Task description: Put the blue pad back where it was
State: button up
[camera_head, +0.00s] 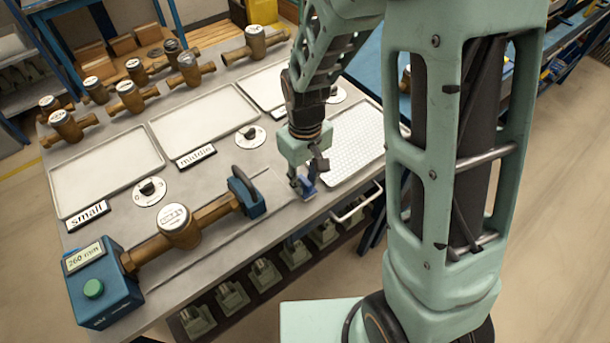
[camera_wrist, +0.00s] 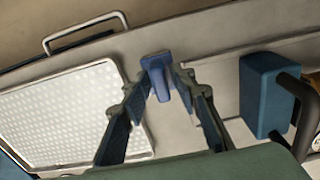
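The blue pad (camera_head: 308,188) is at my gripper's tips, over the front part of the bench, just left of the white dotted tray. In the wrist view the pad (camera_wrist: 157,68) is a small T-shaped blue piece between the two fingertips. My gripper (camera_head: 301,180) points down, and its dark fingers converge on the pad's sides in the wrist view (camera_wrist: 162,80). They appear closed on it. I cannot tell whether the pad touches the bench top.
The white dotted tray (camera_head: 350,150) lies right of my gripper. A blue clamp block (camera_head: 246,192) holds a brass meter (camera_head: 180,226) to the left, against a blue display box (camera_head: 100,287). White handle (camera_head: 357,204) juts from the bench front. Empty trays (camera_head: 105,170) lie behind.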

aim_at(305, 180)
jog(key=shift+r, duration=0.6)
notch_tip(305, 180, up, 11)
jog(key=shift+r, duration=0.1)
